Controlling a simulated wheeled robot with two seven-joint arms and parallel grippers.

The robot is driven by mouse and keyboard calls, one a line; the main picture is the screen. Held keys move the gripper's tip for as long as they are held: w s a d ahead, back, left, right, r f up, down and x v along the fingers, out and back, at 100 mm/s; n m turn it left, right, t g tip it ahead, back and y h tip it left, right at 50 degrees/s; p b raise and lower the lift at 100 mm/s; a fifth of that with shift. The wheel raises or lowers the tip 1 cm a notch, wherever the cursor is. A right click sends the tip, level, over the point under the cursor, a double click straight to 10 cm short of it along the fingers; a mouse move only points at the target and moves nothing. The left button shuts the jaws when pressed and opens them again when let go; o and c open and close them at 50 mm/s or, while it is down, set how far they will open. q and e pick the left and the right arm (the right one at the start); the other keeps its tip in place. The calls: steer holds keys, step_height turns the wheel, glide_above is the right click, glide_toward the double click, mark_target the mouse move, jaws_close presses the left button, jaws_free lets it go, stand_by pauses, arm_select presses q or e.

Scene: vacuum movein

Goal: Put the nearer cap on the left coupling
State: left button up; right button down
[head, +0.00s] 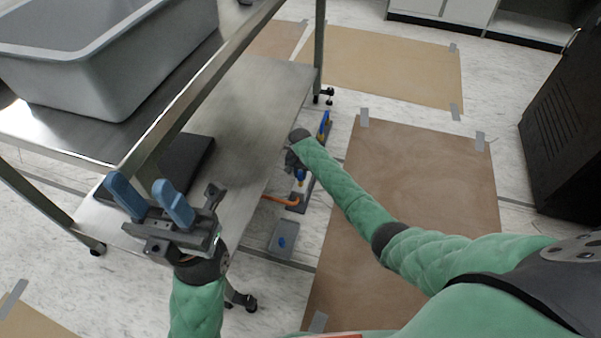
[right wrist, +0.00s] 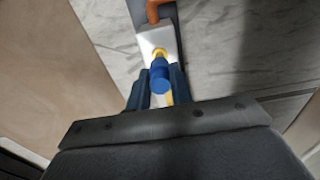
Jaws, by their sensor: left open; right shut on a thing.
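My right gripper (right wrist: 160,88) is shut on a blue cap (right wrist: 161,78) in the right wrist view. The cap lines up with a yellow coupling (right wrist: 158,53) on a pale block; I cannot tell whether they touch. In the head view the blue cap (head: 300,174) shows just below my right gripper (head: 294,160), whose fingers are mostly hidden. A blue and yellow part (head: 324,126) stands further back on the same strip. Another blue piece (head: 282,242) sits on a grey plate (head: 286,231) on the floor. My left gripper (head: 152,203) is open and empty above the cart's lower shelf.
A steel cart (head: 235,110) with a grey tub (head: 110,75) on top stands at the left. An orange hose (head: 280,200) runs from under its shelf to the strip. Brown taped sheets (head: 415,175) cover the floor at the right. A dark cabinet (head: 565,110) stands far right.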

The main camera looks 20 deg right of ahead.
mark_target(300, 178)
stand_by(0.4)
steer(key=shift+f, duration=0.55)
steer(key=shift+f, duration=0.15)
stand_by(0.6)
steer(key=shift+f+p, duration=0.35)
steer(key=shift+f, duration=0.1)
steer(key=shift+f, duration=0.15)
stand_by(0.5)
steer(key=shift+f, duration=0.1)
stand_by(0.3)
steer(key=shift+p, duration=0.4)
stand_by(0.3)
steer(key=shift+f, duration=0.1)
stand_by(0.5)
steer(key=shift+p, duration=0.5)
